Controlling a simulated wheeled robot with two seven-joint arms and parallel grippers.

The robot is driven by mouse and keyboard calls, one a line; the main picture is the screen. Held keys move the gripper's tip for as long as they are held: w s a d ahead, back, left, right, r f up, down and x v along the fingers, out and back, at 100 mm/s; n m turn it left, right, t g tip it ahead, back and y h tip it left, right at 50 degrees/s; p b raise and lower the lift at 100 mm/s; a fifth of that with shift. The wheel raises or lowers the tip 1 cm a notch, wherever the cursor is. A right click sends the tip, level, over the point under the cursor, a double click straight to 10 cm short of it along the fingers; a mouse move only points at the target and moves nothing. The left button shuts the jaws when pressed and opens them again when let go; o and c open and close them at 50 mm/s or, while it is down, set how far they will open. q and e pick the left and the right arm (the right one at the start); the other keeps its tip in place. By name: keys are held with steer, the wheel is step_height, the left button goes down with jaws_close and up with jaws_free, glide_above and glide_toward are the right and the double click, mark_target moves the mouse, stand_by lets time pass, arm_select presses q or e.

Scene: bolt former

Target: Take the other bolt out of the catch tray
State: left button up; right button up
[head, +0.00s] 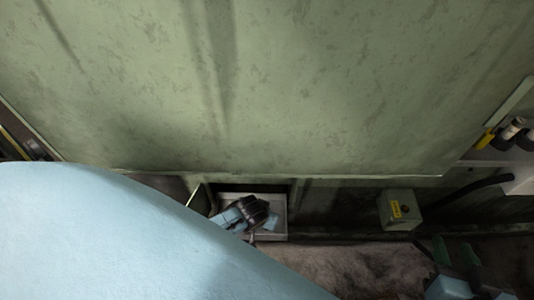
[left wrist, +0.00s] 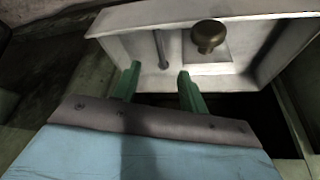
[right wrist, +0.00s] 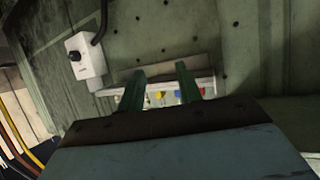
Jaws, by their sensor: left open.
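The catch tray (head: 281,232) is a pale metal tray in the low opening of the green machine; it also fills the top of the left wrist view (left wrist: 130,20). In it stand a thin grey rod (left wrist: 161,48) and a brown rounded knob or bolt head (left wrist: 208,36). I cannot tell whether they are parts of one thing. My left gripper (left wrist: 158,78) is open and empty, its green fingers pointing into the tray, the rod just beyond them. My left arm partly hides the tray in the head view. My right gripper (head: 456,252) is open and empty, low at right, away from the tray.
A large green panel (head: 240,90) stands above the tray. In the right wrist view, a shelf (right wrist: 165,97) holds small coloured items. The floor (head: 350,268) before the tray looks clear.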

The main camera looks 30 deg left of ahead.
arm_select(q)
steer(key=shift+w+f, duration=0.15)
steer(key=shift+f, duration=0.25)
steer(key=shift+b+x, duration=0.8)
steer(key=shift+b, duration=0.1)
steer(key=shift+b+x, duration=0.75)
steer(key=shift+x, duration=0.05)
steer(key=shift+w+a+f+b, duration=0.1)
steer(key=shift+f+b, duration=0.4)
steer(key=shift+f, duration=0.1)
steer(key=shift+w+f, duration=0.15)
steer(key=shift+f, duration=0.1)
jaws_close()
arm_select(e)
step_height(320, 180, up, 15)
steer(key=a+t+y, duration=0.2)
steer(key=t+y, duration=0.2)
steer(key=t, duration=0.7)
steer(key=shift+s+a, duration=0.2)
steer(key=shift+s, duration=0.25)
